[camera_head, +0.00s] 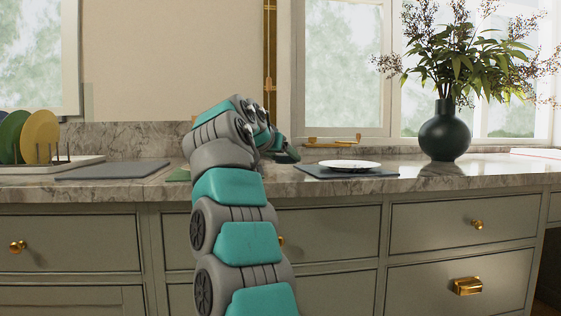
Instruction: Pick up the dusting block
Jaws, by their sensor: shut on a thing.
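My arm reaches up and forward over the counter, and its links cover much of the middle of the view. My gripper (286,155) is at the far end of the arm, low over the counter near the wall, and is mostly hidden behind my own wrist. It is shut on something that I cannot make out. I cannot pick out a dusting block anywhere in the view. A small green flat piece (178,175) shows on the counter just left of my arm, mostly hidden by it.
The stone counter (440,178) runs above drawers. A white plate (349,165) on a dark mat (320,172) and a dark vase (445,133) with branches stand right of my arm. At left are a grey board (115,170) and a rack of plates (40,135).

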